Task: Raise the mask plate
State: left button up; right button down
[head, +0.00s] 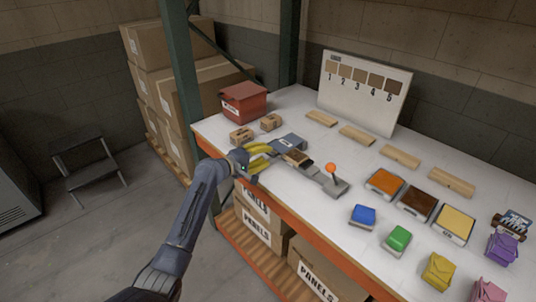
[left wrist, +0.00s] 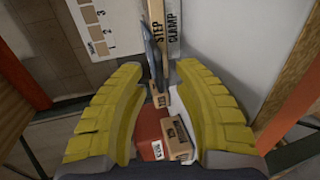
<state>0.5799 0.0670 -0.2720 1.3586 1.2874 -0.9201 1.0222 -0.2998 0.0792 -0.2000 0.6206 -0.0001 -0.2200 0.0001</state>
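The clamp device sits on the white bench top. Its blue-grey plate (head: 288,142), which looks like the mask plate, is beside a brown block (head: 297,158), with a lever with an orange knob (head: 331,168) at its near right end. My left gripper (head: 268,154) has yellow fingers and is just left of the device. In the left wrist view its fingers (left wrist: 162,70) are apart, with a thin grey plate edge (left wrist: 153,48) showing just beyond the gap. The label "STEP CLAMP" (left wrist: 168,35) is beside that edge. I cannot tell whether a finger touches the plate. My right gripper is not in view.
A red box (head: 244,102) and two small cartons (head: 242,135) stand behind the gripper. Orange, brown and yellow trays (head: 417,202) and colored packets (head: 397,240) are at the right. A numbered swatch board (head: 362,92) stands at the back. A green rack post (head: 182,75) is at the left.

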pick_arm(q)
jog(key=shift+x, duration=1)
jog(key=shift+o, duration=0.2)
grip_shut()
